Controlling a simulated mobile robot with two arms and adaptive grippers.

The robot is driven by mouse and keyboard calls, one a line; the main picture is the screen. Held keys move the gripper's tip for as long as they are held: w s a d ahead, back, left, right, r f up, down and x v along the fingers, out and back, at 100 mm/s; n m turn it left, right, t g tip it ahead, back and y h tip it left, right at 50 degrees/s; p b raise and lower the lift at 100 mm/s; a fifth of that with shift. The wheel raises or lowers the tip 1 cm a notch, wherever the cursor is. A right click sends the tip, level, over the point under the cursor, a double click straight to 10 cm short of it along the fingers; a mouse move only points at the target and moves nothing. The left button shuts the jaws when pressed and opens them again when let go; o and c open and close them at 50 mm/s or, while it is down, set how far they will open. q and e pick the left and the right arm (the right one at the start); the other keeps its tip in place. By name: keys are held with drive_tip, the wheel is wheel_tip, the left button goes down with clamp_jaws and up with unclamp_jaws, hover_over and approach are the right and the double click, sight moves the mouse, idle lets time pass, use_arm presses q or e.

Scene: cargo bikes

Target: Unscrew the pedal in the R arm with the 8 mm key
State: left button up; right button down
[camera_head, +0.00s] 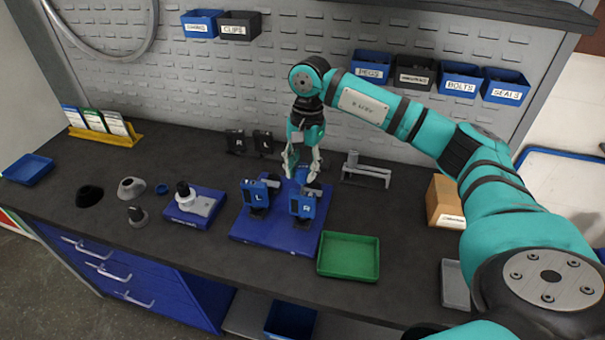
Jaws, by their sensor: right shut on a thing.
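A blue fixture board (278,232) lies on the dark bench with two upright blue blocks, one marked L (256,196) and one marked R (303,206). Dark parts sit low on both blocks; the pedal and its thread are too small to make out. My right gripper (302,174) points down just behind and above the R block, shut on a small blue thing between its fingers. I cannot tell whether that is the 8 mm key, or whether it touches the R arm. My left gripper is not in view.
A grey stand (367,171) is right of the gripper. A green tray (349,256) lies in front right, a cardboard box (445,203) farther right. A blue holder (196,209) and small dark and grey parts are left. Labelled bins hang on the back panel.

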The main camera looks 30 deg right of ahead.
drive_tip(key=shift+f, duration=0.15)
drive_tip(key=shift+f+n+b, duration=0.1)
drive_tip(key=shift+n+b, duration=0.4)
drive_tip(key=n+b, duration=0.1)
drive_tip(key=n, duration=0.2)
drive_tip(key=shift+n+g+b, duration=0.3)
drive_tip(key=shift+s+n+h, duration=0.1)
drive_tip(key=shift+n+h, duration=0.2)
drive_tip(key=shift+n, duration=0.6)
